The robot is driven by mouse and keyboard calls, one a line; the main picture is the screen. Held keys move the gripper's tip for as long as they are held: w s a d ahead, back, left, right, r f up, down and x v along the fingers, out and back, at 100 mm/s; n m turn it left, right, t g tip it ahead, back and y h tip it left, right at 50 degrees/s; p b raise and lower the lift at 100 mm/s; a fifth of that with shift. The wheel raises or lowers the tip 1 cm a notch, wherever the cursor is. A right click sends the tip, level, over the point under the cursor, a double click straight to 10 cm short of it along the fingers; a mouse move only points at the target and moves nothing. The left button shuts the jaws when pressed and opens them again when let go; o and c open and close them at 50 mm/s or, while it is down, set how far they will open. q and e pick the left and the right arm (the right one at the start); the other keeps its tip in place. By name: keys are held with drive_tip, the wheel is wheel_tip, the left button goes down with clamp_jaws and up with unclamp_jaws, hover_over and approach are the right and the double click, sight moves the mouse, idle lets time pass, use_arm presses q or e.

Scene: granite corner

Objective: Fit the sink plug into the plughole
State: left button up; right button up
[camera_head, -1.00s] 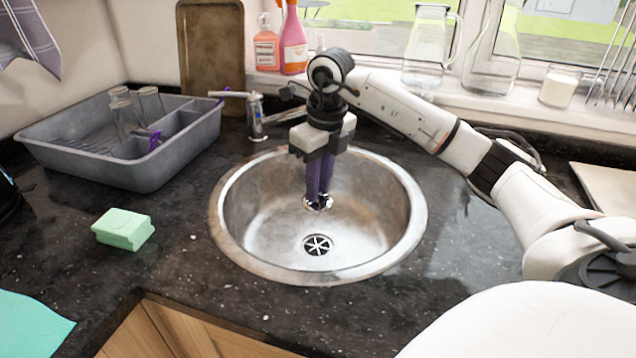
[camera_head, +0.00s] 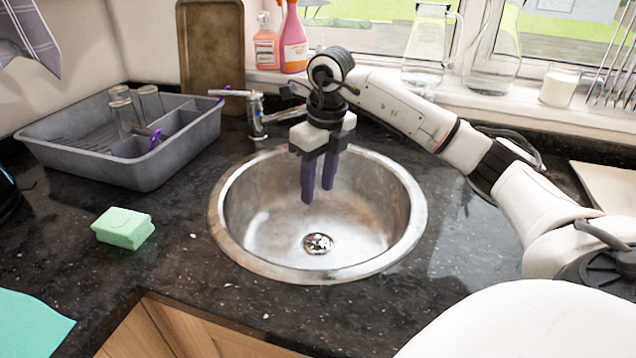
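The round steel sink (camera_head: 376,232) is set in the dark granite worktop. The sink plug (camera_head: 318,243), small, round and shiny, now lies at the plughole in the sink's bottom and covers most of its cross-shaped grating. I cannot tell whether it is seated flat or slightly off. My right gripper (camera_head: 318,192) hangs above the sink behind the plug, its two purple fingers apart and empty, pointing down. My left gripper is not in view.
A grey dish rack (camera_head: 148,172) with glasses stands at the left, beside the tap (camera_head: 256,116). A green sponge (camera_head: 123,228) lies left of the sink. Glass jugs (camera_head: 428,45) and bottles (camera_head: 293,40) line the windowsill.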

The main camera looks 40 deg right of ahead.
wheel_tip(320, 180, up, 7)
drive_tip(key=p, duration=0.6)
